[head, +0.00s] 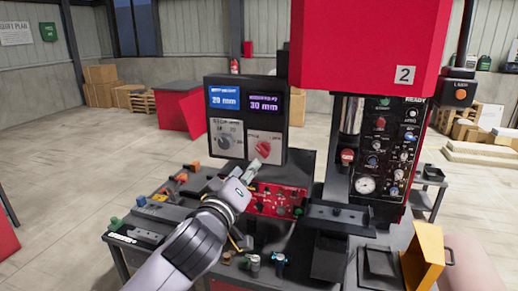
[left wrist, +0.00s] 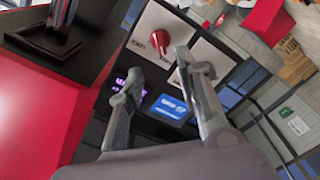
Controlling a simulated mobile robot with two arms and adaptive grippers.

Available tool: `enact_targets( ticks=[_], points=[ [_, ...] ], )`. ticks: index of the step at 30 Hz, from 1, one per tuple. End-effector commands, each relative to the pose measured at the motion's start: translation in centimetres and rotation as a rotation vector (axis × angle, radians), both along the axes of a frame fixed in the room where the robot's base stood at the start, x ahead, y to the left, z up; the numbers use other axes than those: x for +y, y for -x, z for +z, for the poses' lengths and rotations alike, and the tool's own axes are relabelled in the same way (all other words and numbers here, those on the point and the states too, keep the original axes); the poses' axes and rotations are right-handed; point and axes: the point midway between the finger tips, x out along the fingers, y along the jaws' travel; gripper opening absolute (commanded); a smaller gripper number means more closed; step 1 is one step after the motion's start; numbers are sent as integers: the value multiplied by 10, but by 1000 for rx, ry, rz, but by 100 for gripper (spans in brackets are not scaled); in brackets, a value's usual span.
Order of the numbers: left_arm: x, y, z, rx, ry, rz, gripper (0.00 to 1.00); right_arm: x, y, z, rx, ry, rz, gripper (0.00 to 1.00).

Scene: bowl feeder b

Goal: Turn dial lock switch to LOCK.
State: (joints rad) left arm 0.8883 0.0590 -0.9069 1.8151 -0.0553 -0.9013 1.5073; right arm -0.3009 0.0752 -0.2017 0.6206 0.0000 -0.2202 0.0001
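A red rotary knob (head: 264,149) sits on a white plate at the lower right of a black control box (head: 245,97); it looks like the dial lock switch. Its labels are too small to read. The red knob also shows in the left wrist view (left wrist: 160,40), at top centre beyond the fingertips. My left gripper (head: 255,168) is just below and in front of it, apparently not touching. In the left wrist view its two fingers (left wrist: 165,72) are apart with nothing between them. My right gripper does not show.
A second dial (head: 225,143) is left of the red knob, under a blue display (head: 229,98) and a purple one (head: 263,103). A red button panel (head: 278,200) lies below. The red press (head: 365,45) with its gauge panel (head: 385,150) stands close on the right.

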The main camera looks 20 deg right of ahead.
Motion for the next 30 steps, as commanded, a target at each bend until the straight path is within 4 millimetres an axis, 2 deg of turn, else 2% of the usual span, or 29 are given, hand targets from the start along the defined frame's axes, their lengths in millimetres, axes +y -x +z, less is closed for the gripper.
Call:
enact_targets(
  ticks=[1,15,21,30],
  points=[
    [-5,-8,4,0,-1,2,32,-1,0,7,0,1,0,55],
    [-44,-66,2,0,-1,1,32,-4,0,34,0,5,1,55],
    [-54,-80,1,-1,-1,1,32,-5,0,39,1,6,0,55],
    [-58,-86,0,-1,0,1,32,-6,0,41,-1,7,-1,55]
  ],
)
